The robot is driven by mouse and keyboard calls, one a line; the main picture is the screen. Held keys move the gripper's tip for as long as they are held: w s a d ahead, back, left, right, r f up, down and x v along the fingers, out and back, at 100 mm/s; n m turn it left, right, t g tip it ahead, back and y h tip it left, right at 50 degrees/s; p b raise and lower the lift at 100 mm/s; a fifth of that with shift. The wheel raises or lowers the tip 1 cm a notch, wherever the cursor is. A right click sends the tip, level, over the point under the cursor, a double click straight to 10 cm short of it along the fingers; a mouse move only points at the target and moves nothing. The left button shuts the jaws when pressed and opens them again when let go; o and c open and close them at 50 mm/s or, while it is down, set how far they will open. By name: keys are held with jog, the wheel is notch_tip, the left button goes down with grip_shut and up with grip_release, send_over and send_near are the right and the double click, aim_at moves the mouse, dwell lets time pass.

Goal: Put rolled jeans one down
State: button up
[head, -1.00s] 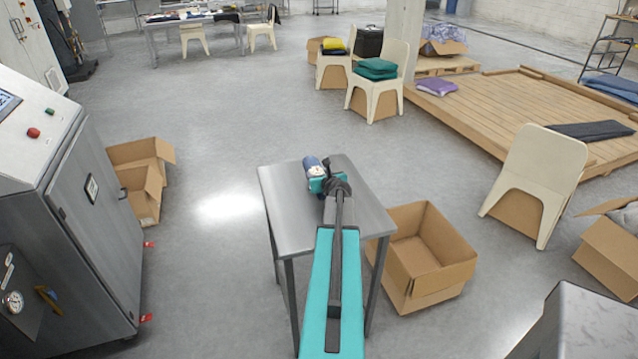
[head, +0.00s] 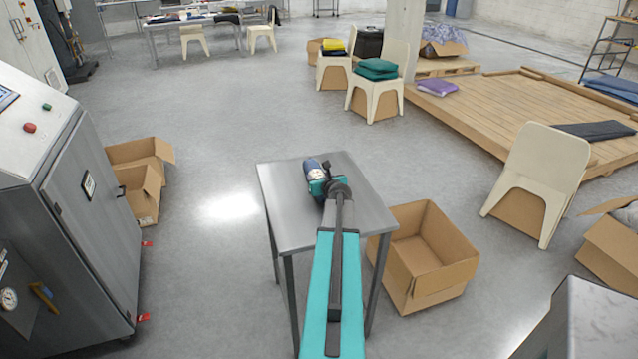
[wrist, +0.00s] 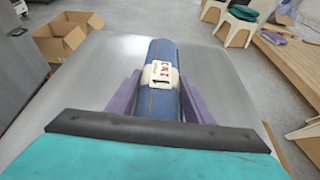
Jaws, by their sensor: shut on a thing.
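The rolled jeans one (wrist: 160,100) is a blue denim roll with a white label marked 1, seen in the wrist view between the purple fingers of my gripper (wrist: 160,104). My gripper is shut on it. In the head view the blue roll (head: 312,167) shows at the far end of my arm, over the small grey metal table (head: 280,225). Part of the roll is hidden by my gripper. I cannot tell whether the roll touches the tabletop.
An open, empty-looking cardboard box (head: 425,255) stands right of the table. A grey washer cabinet (head: 85,200) is at the left, with more open boxes (head: 140,178) beside it. Cream chairs (head: 535,180) and a wooden platform (head: 500,110) are at the right. Most of the tabletop is bare.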

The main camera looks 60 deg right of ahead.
jog(key=shift+f, duration=0.2)
dwell(0.3)
jog(key=o, duration=1.3)
jog(key=shift+r, duration=0.2)
jog(key=shift+b+v, duration=0.5)
jog(key=shift+v, duration=2.55)
jog(key=shift+b+v, duration=0.4)
jog(key=shift+v, duration=2.55)
